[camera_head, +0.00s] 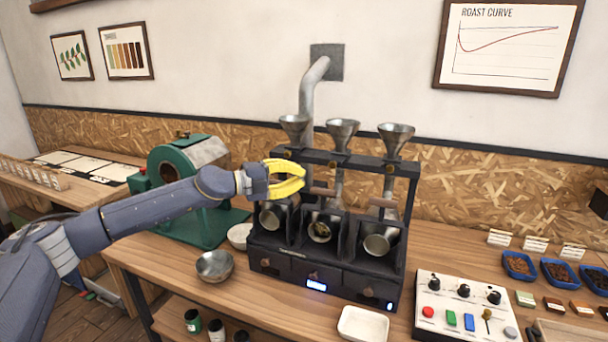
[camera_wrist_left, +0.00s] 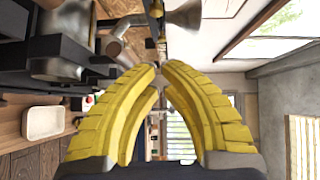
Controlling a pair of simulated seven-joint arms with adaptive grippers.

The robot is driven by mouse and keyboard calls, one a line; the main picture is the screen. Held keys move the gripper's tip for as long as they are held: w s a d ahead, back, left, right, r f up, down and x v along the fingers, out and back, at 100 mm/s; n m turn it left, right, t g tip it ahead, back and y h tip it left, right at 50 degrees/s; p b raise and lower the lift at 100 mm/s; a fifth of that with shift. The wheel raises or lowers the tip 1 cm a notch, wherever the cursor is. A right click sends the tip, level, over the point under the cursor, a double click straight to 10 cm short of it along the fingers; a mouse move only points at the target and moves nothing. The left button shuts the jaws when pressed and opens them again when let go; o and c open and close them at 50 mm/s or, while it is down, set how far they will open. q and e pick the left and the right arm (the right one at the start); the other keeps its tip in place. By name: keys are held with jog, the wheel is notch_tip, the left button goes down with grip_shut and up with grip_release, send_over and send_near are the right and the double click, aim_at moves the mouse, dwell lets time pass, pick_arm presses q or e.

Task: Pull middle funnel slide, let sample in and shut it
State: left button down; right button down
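A black sample roaster (camera_head: 325,275) stands on the bench with three metal funnels on top. The middle funnel (camera_head: 342,133) sits above a tube, with a wooden slide handle (camera_head: 322,191) in front of it. Below is the middle drum (camera_head: 320,230), with something dark and yellowish at its mouth. My left gripper (camera_head: 303,177), with yellow fingers, is in front of the left column, its tips just left of the middle handle. In the left wrist view the fingertips (camera_wrist_left: 161,68) are a narrow gap apart, with nothing seen between them. My right gripper is not in view.
The right slide handle (camera_head: 383,203) sits under the right funnel (camera_head: 396,138). A metal bowl (camera_head: 215,265) and a white tray (camera_head: 363,324) are on the bench. A control box (camera_head: 465,308) is at right. A green roaster (camera_head: 200,222) stands behind my left arm.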

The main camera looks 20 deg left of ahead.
aim_at(337, 160)
pick_arm(q)
jog(key=w+d, duration=0.7)
jog(key=w, duration=0.2)
jog(key=shift+f, duration=0.3)
jog(key=shift+w, duration=0.1)
